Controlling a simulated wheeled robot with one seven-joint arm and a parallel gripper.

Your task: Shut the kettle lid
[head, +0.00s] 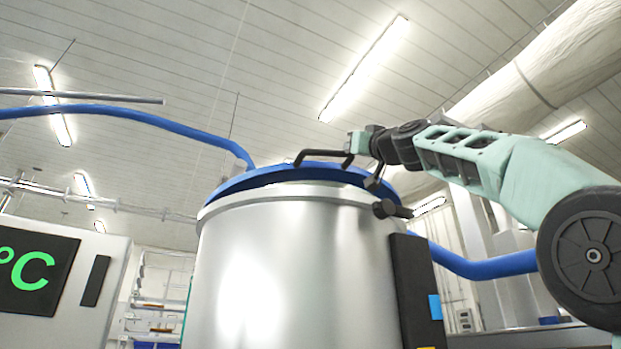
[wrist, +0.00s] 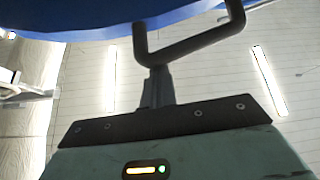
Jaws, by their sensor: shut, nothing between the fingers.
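The kettle (head: 290,270) is a large steel drum in the middle of the head view. The lid's blue edge also crosses the top of the wrist view (wrist: 90,18). A black bar handle (head: 318,153) stands on the lid; it is close ahead in the wrist view (wrist: 195,40). My gripper (head: 350,147) is shut and empty at the handle's right end. Its fingers (wrist: 157,85) reach the bar in the wrist view; whether they touch cannot be told.
A black clamp knob (head: 390,209) sticks out at the kettle rim's right. Blue hoses run left (head: 130,113) and right (head: 485,268) of the kettle. A temperature display (head: 35,270) stands at the left. The space above the lid is open.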

